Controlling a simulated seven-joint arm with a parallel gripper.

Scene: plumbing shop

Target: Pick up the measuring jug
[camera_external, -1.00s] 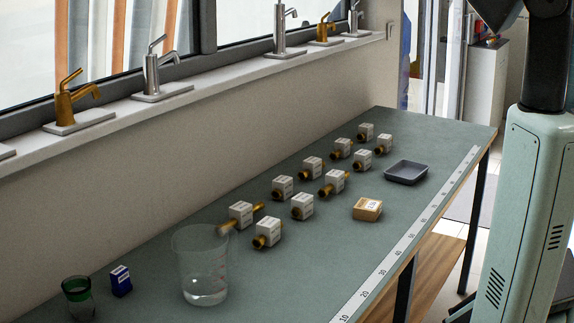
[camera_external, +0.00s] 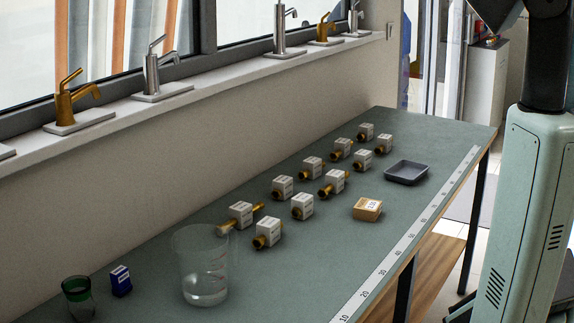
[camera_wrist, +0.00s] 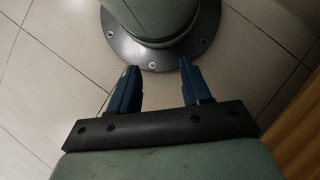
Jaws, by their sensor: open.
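The external view does not show the gripper, and the wrist view does not show the jug.
A small blue box (camera_external: 121,281) and a green-topped glass jar (camera_external: 77,298) stand left of the jug. Several white boxed brass fittings (camera_external: 267,233) stand in rows behind it. A cardboard box (camera_external: 367,209), a grey tray (camera_external: 407,172) and a ruler strip (camera_external: 410,235) lie to the right.

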